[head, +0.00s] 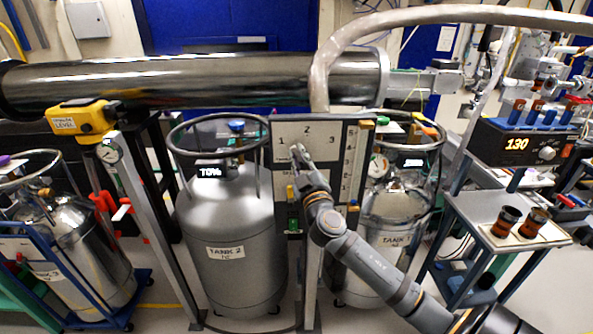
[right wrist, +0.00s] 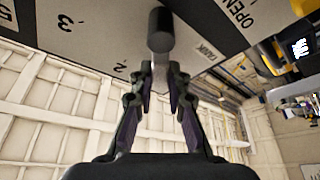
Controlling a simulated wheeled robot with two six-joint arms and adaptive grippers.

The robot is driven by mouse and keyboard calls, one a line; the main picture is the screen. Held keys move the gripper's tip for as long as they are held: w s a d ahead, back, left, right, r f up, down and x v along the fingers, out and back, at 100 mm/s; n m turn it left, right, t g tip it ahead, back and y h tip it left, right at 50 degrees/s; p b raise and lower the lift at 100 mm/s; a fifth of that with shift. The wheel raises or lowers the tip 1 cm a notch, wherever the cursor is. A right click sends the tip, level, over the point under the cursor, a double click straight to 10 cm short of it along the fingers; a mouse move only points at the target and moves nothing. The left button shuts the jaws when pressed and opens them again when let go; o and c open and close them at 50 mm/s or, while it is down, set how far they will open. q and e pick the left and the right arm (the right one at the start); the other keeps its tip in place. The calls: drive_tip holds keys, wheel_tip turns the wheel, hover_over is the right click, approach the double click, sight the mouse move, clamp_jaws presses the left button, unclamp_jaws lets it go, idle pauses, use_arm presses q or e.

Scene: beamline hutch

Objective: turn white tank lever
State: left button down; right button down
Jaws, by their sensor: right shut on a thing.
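A white panel (head: 321,136) with the numbers 1, 2 and 3 stands between two silver tanks, one of them labelled TANK 2 (head: 225,215). My right gripper (head: 299,154) is at the panel's front, just below its numbers. In the right wrist view the panel (right wrist: 105,28) fills the top, with its numbers turned over. A lever with a dark rounded end (right wrist: 160,27) sticks out there. The fingers of my right gripper (right wrist: 160,74) are shut on the lever, one on each side. In the head view the gripper hides most of the lever. My left gripper does not show.
The tank labelled TANK 1 (head: 392,205) stands behind my right arm. A thick hose (head: 322,75) arches over the panel. A blue cart (head: 487,212) with brown jars is at the right. A grey post (head: 150,215) stands left of TANK 2.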

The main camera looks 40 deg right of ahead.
drive_tip(key=m+h+b, duration=0.1)
drive_tip(key=m+b, duration=0.1)
drive_tip(key=b, duration=0.1)
drive_tip(key=d+m+h+b, duration=0.1)
drive_tip(key=m+b, duration=0.2)
drive_tip(key=s+m+h+b, duration=0.1)
drive_tip(key=m+h+b, duration=0.1)
drive_tip(key=m+b, duration=0.1)
drive_tip(key=shift+d+g+b, duration=0.3)
drive_tip(key=shift+g+b, duration=0.1)
drive_tip(key=shift+s+d+r+m+g+h+b, duration=0.15)
drive_tip(key=shift+m+h+b, duration=0.1)
drive_tip(key=shift+m+b, duration=0.4)
drive_tip(key=shift+d+r+m+g+h+b, duration=0.15)
drive_tip(key=shift+m+h+b, duration=0.1)
drive_tip(key=shift+m+b, duration=0.35)
drive_tip(key=c, duration=1.3)
unclamp_jaws()
drive_tip(key=shift+r, duration=0.1)
drive_tip(key=v, duration=1.2)
